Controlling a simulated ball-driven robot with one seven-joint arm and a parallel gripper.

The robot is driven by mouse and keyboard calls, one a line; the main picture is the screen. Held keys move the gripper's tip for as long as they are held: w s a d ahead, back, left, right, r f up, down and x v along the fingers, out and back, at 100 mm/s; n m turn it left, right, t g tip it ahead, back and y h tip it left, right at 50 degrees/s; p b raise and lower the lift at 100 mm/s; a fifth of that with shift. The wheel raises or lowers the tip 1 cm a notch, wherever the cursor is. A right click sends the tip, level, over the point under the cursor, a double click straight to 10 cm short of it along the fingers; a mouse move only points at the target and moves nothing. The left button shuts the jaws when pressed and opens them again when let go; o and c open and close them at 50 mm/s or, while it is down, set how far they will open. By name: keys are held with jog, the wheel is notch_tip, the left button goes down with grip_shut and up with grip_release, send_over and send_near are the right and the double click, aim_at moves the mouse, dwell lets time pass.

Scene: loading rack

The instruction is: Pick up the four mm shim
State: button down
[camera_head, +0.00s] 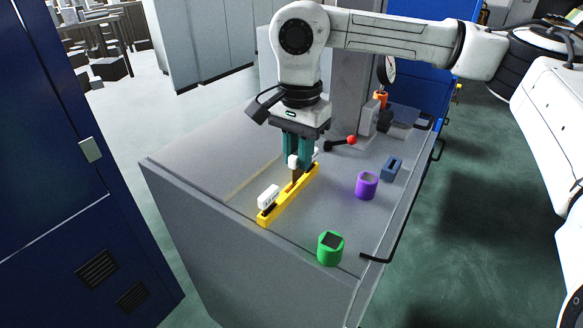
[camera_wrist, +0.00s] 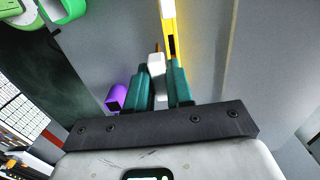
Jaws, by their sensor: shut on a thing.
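My gripper (camera_head: 296,160) points down over the yellow rack (camera_head: 283,204), its teal fingers closed on a shim with a white head (camera_head: 293,161) and a brown lower part. In the wrist view the white head of this shim (camera_wrist: 156,65) sits between the fingertips (camera_wrist: 165,80). The shim is upright at the rack; I cannot tell whether its lower end is still in a slot. No size marking is readable, so I cannot confirm it is the four mm shim. Another white-headed piece (camera_head: 268,196) stands at the rack's near end, and a white bit shows behind the fingers.
A green cylinder (camera_head: 330,248) with a dark square top, a purple cup (camera_head: 366,185) and a blue block (camera_head: 392,168) lie right of the rack. A red-knobbed lever (camera_head: 343,142) and a dial gauge (camera_head: 387,70) stand behind. The grey tabletop left of the rack is clear.

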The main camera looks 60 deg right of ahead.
jog(key=s+a+r+b, duration=0.2)
jog(key=s+r, duration=0.5)
jog(key=s, duration=0.4)
jog(key=shift+s+a+r+b, duration=0.35)
jog(key=shift+s+b, duration=0.05)
